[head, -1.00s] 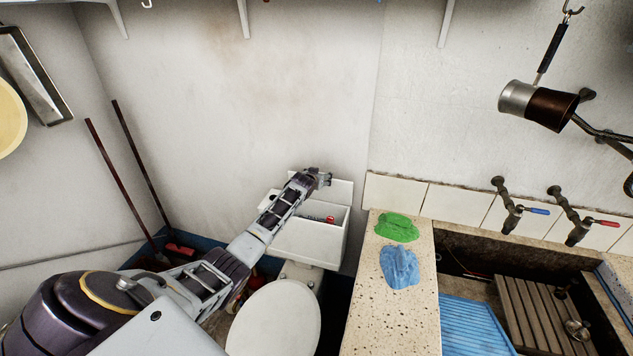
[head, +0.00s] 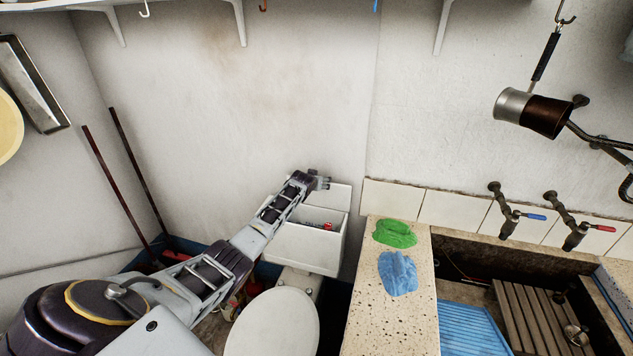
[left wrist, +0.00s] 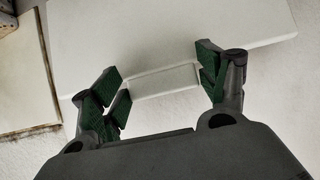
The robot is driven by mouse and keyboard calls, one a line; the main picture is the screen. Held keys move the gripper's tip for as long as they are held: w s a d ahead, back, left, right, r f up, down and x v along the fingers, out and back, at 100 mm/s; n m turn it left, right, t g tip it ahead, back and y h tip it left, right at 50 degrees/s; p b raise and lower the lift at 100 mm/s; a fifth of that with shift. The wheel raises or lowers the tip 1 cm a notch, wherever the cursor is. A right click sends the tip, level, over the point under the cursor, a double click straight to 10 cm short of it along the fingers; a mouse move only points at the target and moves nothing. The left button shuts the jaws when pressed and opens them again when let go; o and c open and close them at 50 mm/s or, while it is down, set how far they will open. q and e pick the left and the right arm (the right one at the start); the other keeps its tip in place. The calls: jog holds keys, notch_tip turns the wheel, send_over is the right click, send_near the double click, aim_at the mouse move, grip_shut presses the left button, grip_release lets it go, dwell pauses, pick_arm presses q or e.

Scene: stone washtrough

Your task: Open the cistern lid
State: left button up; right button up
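The white cistern (head: 300,248) stands behind the toilet. Its top is uncovered and a red part (head: 328,226) shows inside. The white lid (head: 338,197) stands raised at the back of the cistern, by the wall. My left gripper (head: 322,181) is at the lid's upper left edge, and my forearm crosses over the cistern and hides part of it. In the left wrist view, the green-padded fingers (left wrist: 160,85) are spread apart. A raised white strip or handle (left wrist: 153,82) on the lid lies between them, without a visible grip. My right gripper is out of view.
The toilet seat cover (head: 273,325) is down in front of the cistern. To the right is a stone ledge (head: 382,320) with a green cloth (head: 395,233) and a blue cloth (head: 398,273). Two poles (head: 118,190) lean in the left corner.

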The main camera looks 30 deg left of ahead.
pick_arm(q)
jog(key=shift+o, duration=1.3)
jog(key=shift+w+f, duration=0.1)
jog(key=shift+r, duration=0.2)
jog(key=shift+s, duration=0.2)
jog(key=v, duration=1.1)
jog(key=shift+s+r, duration=0.15)
jog(key=shift+s, duration=0.1)
